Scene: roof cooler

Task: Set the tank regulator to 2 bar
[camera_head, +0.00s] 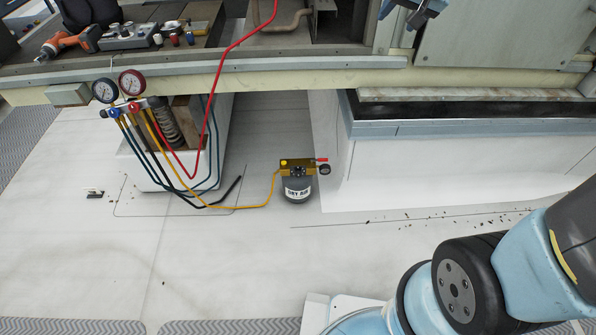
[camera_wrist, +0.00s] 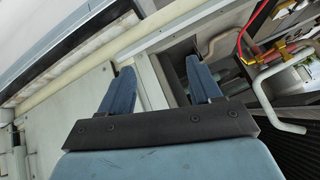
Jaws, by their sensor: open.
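A small dark tank (camera_head: 297,190) labelled "DRY AIR" stands on the pale floor in the middle of the head view. Its brass regulator (camera_head: 292,166) sits on top, with a yellow knob or cap at its left. A small dark gauge (camera_head: 324,170) and a red lever (camera_head: 321,160) stick out at the right. The gauge reading is too small to tell. A yellow hose (camera_head: 262,205) runs from the regulator's left side. My gripper (camera_wrist: 160,72) is open with nothing between its two blue fingers. I cannot make out the tank in the wrist view.
A manifold with two gauges (camera_head: 118,90) and several hoses stands at the left. A red hose (camera_head: 213,115) rises from there past the ledge. A drill (camera_head: 72,42) and tools lie on the ledge. A curb (camera_head: 440,130) stands right of the tank. Floor in front is clear.

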